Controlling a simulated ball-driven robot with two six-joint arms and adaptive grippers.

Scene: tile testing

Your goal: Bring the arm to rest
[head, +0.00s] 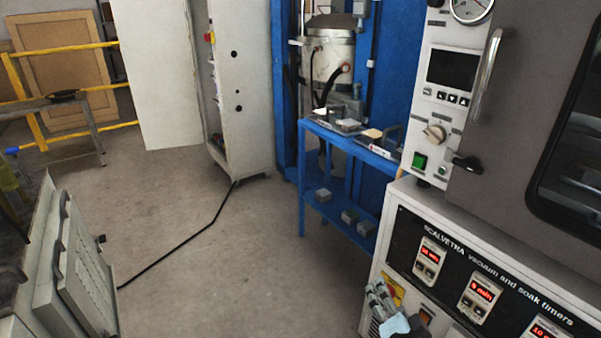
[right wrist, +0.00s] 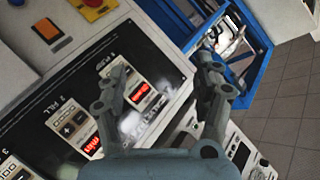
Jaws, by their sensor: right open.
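My right gripper (head: 378,296) shows at the bottom of the head view, in front of the lower panel of the white vacuum oven cabinet (head: 405,225). In the right wrist view my right gripper (right wrist: 163,78) has its two grey fingers spread wide apart, with nothing between them. Behind the fingers is the black timer panel (right wrist: 150,50) with lit red displays. I cannot tell how far the fingertips are from the panel. My left gripper is in neither view.
A blue stand (head: 302,190) with small blocks on its shelves stands beyond the oven cabinet. An open white cabinet (head: 245,120) is behind it. A black cable (head: 180,246) crosses the floor. A grey-white unit (head: 85,265) stands at lower left. The middle floor is clear.

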